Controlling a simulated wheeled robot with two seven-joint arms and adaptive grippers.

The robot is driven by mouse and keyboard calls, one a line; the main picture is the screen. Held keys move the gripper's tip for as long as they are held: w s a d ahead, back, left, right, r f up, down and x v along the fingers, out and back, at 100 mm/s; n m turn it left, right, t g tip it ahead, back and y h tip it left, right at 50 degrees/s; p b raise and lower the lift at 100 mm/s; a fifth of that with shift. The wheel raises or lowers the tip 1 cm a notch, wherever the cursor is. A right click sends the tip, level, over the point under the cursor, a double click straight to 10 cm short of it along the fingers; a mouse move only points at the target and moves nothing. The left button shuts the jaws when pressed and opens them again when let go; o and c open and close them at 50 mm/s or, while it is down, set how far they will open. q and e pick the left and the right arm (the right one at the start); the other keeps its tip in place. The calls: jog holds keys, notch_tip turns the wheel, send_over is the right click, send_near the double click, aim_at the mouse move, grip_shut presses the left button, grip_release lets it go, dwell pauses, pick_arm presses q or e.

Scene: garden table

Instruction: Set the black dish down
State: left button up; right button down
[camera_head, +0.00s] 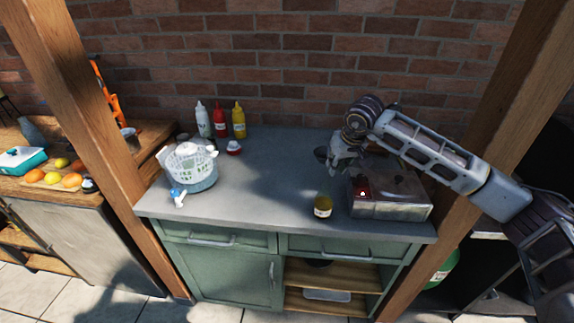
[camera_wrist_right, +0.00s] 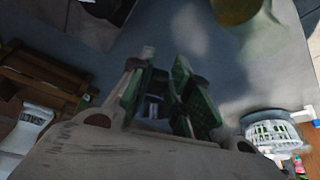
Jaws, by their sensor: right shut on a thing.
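The black dish (camera_head: 321,154) is a small dark shape at the left side of my right gripper (camera_head: 335,160) in the head view, partly hidden by the fingers. The gripper is shut on it over the back right part of the grey worktop (camera_head: 270,187). I cannot tell whether the dish touches the worktop. In the right wrist view the green-padded fingers of the right gripper (camera_wrist_right: 160,97) show, but I cannot make out the dish between them. My left gripper is not in view.
A metal box (camera_head: 390,207) stands right of the gripper, and a yellowish jar (camera_head: 323,206) stands in front. A white basket in a bowl (camera_head: 190,168) and several sauce bottles (camera_head: 220,121) stand left. The middle of the worktop is clear.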

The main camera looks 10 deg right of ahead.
jog(key=shift+f, duration=0.1)
dwell(0.3)
notch_tip(320, 180, down, 5)
jog(key=shift+f, duration=0.2)
jog(key=shift+f+p, duration=0.25)
jog(key=shift+p, duration=0.05)
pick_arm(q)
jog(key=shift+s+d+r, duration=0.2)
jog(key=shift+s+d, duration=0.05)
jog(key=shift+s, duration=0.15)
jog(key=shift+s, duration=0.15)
pick_arm(e)
jog(key=shift+f, duration=0.1)
jog(key=shift+f, duration=0.1)
